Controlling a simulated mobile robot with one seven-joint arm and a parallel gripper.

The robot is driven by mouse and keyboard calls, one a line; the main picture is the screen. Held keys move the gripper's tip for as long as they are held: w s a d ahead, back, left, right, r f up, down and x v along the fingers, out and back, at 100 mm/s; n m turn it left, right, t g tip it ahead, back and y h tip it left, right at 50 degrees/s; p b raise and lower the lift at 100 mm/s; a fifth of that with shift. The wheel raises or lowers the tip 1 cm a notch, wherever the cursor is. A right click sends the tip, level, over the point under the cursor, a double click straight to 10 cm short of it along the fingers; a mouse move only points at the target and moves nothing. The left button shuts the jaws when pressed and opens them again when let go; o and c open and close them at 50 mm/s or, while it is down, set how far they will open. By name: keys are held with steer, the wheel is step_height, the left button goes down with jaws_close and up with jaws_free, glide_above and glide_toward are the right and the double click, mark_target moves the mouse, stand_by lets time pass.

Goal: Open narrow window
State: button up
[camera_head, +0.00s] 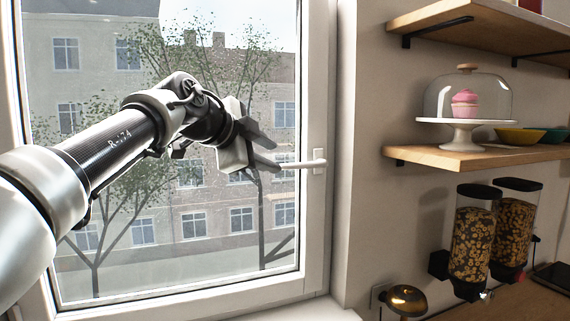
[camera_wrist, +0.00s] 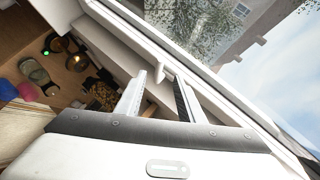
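The window (camera_head: 317,90) has a white frame and large glass pane and fills the left of the head view; it looks shut. Its white handle (camera_head: 313,163) sits on the right side of the frame, its lever pointing left, roughly horizontal. My gripper (camera_head: 277,156) is in front of the glass, with its fingertips at the lever's free end. In the wrist view, my gripper (camera_wrist: 160,76) is open, its two fingers apart. The handle (camera_wrist: 158,71) shows between and just beyond the fingertips there. I cannot tell whether either finger touches it.
Right of the window, a wooden shelf (camera_head: 440,156) holds a glass-domed cake stand (camera_head: 466,122) and bowls. Cereal dispensers (camera_head: 473,240) hang below it. A brass lamp-like object (camera_head: 405,300) stands at the lower right. The space before the pane is clear except for my arm.

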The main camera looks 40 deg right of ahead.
mark_target(290, 166)
steer(key=x, duration=0.9)
steer(key=shift+c, duration=0.3)
jaws_close()
steer(key=shift+s, duration=0.1)
steer(key=shift+m+g, duration=0.5)
steer(key=shift+m, duration=0.1)
steer(key=shift+s+a+b, duration=0.35)
steer(key=shift+s, duration=0.6)
steer(key=shift+s+a+b, duration=0.3)
steer(key=shift+s+a, duration=0.1)
steer(key=shift+s, duration=0.5)
steer(key=shift+s+a+b, duration=0.35)
steer(key=shift+s, duration=0.6)
steer(key=s+a+m+g+b, duration=0.1)
steer(key=s+a+b, duration=0.1)
steer(key=s, duration=0.3)
steer(key=shift+s+a+h, duration=0.2)
steer(key=shift+a+h, duration=0.2)
